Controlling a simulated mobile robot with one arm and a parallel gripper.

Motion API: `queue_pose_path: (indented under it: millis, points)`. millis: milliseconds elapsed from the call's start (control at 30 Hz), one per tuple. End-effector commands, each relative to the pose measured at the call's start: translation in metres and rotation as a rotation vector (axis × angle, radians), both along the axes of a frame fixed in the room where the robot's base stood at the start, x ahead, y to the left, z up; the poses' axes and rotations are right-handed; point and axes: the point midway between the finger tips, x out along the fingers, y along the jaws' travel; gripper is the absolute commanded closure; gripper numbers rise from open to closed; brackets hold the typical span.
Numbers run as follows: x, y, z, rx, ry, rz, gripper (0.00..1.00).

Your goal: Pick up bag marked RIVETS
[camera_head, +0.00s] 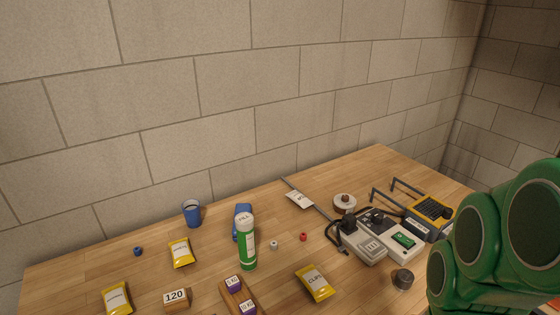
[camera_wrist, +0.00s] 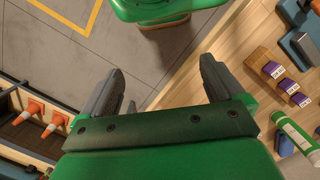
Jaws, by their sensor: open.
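Three yellow bags with white labels lie on the wooden table in the head view. One bag (camera_head: 181,252) is at the back left, near the blue cup. Another bag (camera_head: 117,298) is at the front left edge of the picture. Their labels are too small to read surely, so I cannot tell which one says RIVETS. The third bag (camera_head: 315,282) is right of centre and its label seems to read CLIPS. My gripper (camera_wrist: 157,85) shows in the wrist view, open and empty, with its fingers wide apart over the floor beside the table. No bag shows between them.
A green bottle (camera_head: 247,245) stands mid-table, with a wooden block marked 120 (camera_head: 176,299) and purple weights in a wooden holder (camera_head: 238,297) nearby. A blue cup (camera_head: 192,213) stands behind. Devices and a cord (camera_head: 370,242) crowd the right. Orange cones (camera_wrist: 54,122) show beyond the floor.

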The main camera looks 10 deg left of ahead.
Motion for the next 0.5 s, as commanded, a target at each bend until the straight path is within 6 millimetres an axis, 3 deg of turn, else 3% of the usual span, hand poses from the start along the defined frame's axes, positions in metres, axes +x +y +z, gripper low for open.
queue_pose_path:
  millis: [500]
  points:
    - [0.001, 0.0, 0.048, 0.001, -0.005, 0.0, 0.05]
